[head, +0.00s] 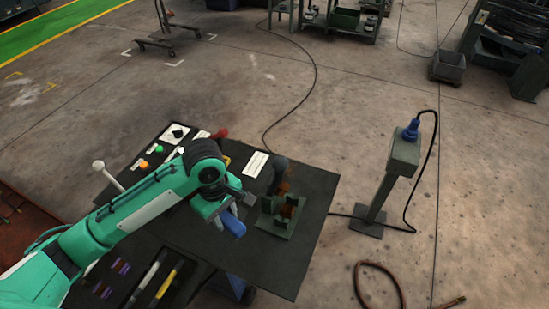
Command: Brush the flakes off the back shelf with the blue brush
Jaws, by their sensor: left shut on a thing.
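My left arm reaches in from the left over a dark table (185,235). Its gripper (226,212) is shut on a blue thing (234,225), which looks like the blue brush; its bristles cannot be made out. To the right of the gripper, and apart from it, stands a small green fixture (271,224) on the table. Orange-brown patches that may be the flakes (284,187) show on and just behind the fixture. A dark rounded piece stands behind them. Which surface is the back shelf is hard to tell. My right gripper is not in view.
A control panel with a green button (159,148) and a white label (256,163) lie towards the table's back. A tray with a yellow-handled tool (167,283) is at the front left. A green post (386,180) with a blue plug stands on the floor to the right.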

